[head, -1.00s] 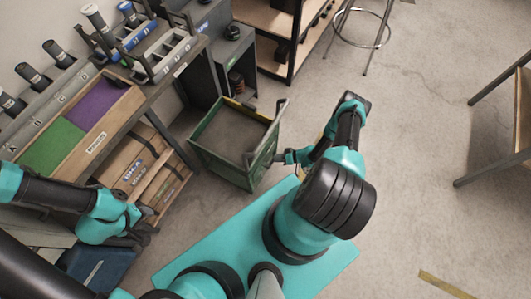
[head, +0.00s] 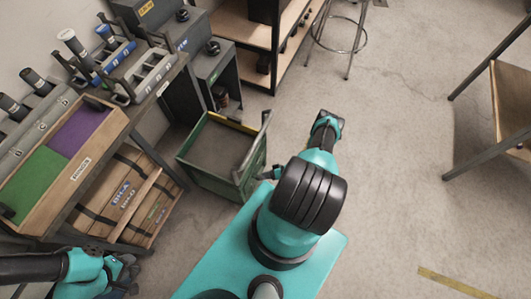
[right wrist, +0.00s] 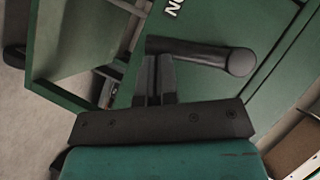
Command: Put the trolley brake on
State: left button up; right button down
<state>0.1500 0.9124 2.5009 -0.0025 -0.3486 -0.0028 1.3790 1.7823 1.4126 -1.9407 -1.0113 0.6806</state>
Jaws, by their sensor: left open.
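The green trolley (head: 186,158) stands on the floor in the middle of the head view, an open-topped box with a dark upright handle bar. In the right wrist view its green side panel (right wrist: 285,75) is close up, with part of a white "ON" label. A dark round-ended lever (right wrist: 205,55) lies across that panel. My right gripper (right wrist: 155,75) has its fingers together just below the lever's left part; whether they touch it I cannot tell. It also shows small beside the trolley in the head view (head: 270,173). My left gripper (head: 125,268) is open at lower left, away from the trolley.
A workbench with green and purple trays (head: 81,131) stands at left, with wooden crates (head: 120,195) below. Dark cabinets and a shelf unit (head: 268,40) stand behind the trolley. A stool (head: 340,35) is at the back.

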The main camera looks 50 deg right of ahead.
dwell(0.6)
jog(key=s+d+r, duration=0.2)
jog(key=s+d, duration=0.5)
jog(key=d, duration=0.3)
jog(key=shift+d+r, duration=0.2)
jog(key=shift+d, duration=0.2)
